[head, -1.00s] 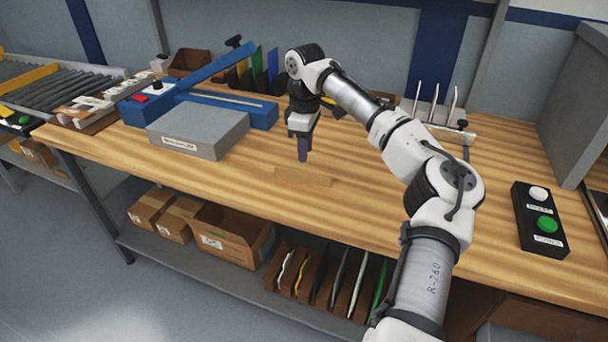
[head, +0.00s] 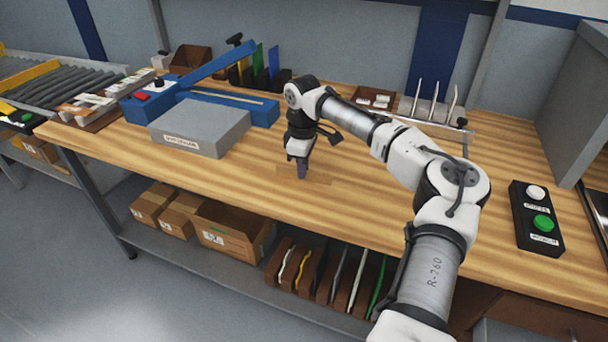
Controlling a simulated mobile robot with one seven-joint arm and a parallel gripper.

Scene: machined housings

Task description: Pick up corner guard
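My gripper (head: 301,170) points straight down over the front middle of the wooden workbench. Its fingertips are at or just above a flat tan piece (head: 318,179), which may be the corner guard. The piece is close in colour to the bench top, and its shape is hard to make out. The fingers look close together and are too small to show a gap or anything held. Whether they touch the piece cannot be told.
A grey labelled box (head: 200,128) lies left of my gripper, before a blue lever device (head: 262,110). A rack with upright prongs (head: 436,108) stands behind my arm. A button box (head: 537,218) is at the right. The bench (head: 390,215) is clear around the gripper.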

